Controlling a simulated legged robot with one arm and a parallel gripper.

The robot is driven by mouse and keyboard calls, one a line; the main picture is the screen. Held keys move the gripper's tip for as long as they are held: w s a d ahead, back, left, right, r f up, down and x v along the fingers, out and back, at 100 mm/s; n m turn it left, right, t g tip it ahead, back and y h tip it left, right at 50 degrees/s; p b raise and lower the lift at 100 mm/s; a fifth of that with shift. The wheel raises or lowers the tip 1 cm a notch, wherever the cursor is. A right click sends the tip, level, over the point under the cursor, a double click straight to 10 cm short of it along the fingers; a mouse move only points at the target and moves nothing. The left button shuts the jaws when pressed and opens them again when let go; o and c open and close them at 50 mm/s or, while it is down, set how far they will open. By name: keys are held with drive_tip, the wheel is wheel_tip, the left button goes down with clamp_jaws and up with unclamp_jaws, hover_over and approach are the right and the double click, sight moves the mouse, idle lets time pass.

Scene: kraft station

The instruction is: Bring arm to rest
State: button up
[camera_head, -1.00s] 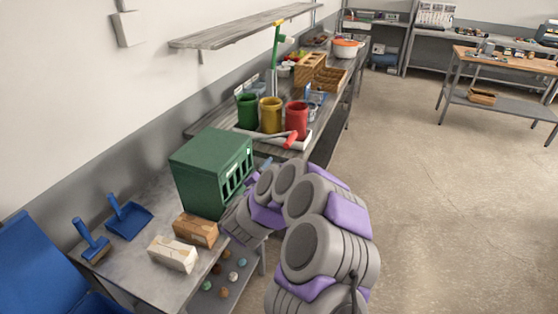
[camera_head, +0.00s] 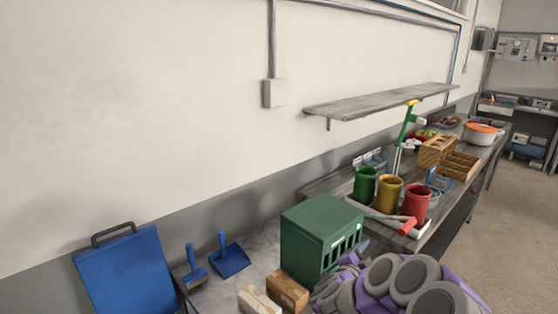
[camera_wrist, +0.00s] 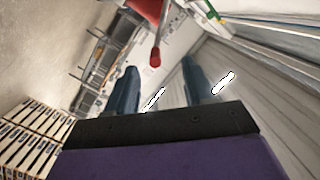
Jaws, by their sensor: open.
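My grey and purple arm fills the lower right of the head view. My gripper (camera_wrist: 160,75) shows in the wrist view with its two dark fingers apart and nothing held between them. A red object and a red-tipped handle (camera_wrist: 155,57) show beyond the fingers; contact is not visible. In the head view, a bluish fingertip (camera_head: 363,246) shows just right of the green crate (camera_head: 305,240); the rest of the gripper is hidden by the arm.
Green (camera_head: 365,184), yellow (camera_head: 389,194) and red (camera_head: 415,203) cups stand on the bench behind the arm, with a red-handled tool (camera_head: 407,226). A brown box (camera_head: 287,290) and a blue dustpan (camera_head: 229,258) are left of the arm. Open floor (camera_head: 497,225) lies at right.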

drive_tip(key=a+r+n+t+y, duration=0.1)
drive_tip(key=a+r+n+y, duration=0.25)
drive_tip(key=a+y, duration=0.35)
drive_tip(key=a+r+n+t+y, duration=0.15)
drive_tip(key=a+n+y, duration=0.25)
drive_tip(key=a, duration=0.6)
drive_tip(key=s+a+r+n+g+y, duration=0.1)
drive_tip(key=s+a+n+g+y, duration=0.45)
drive_tip(key=s+a, duration=0.3)
drive_tip(key=s+d+f+n+g+h, duration=0.1)
drive_tip(key=s+d+g, duration=0.2)
drive_tip(key=s, duration=0.9)
drive_tip(key=s+d+n+g+h, duration=0.2)
drive_tip(key=s+d+g, duration=0.1)
drive_tip(key=s, duration=0.9)
drive_tip(key=s+d+f+n+g+h, duration=0.1)
drive_tip(key=s+g, duration=0.4)
drive_tip(key=s, duration=0.8)
drive_tip(key=shift+d+f+n, duration=0.3)
drive_tip(key=shift+d, duration=0.6)
drive_tip(key=shift+c, duration=0.3)
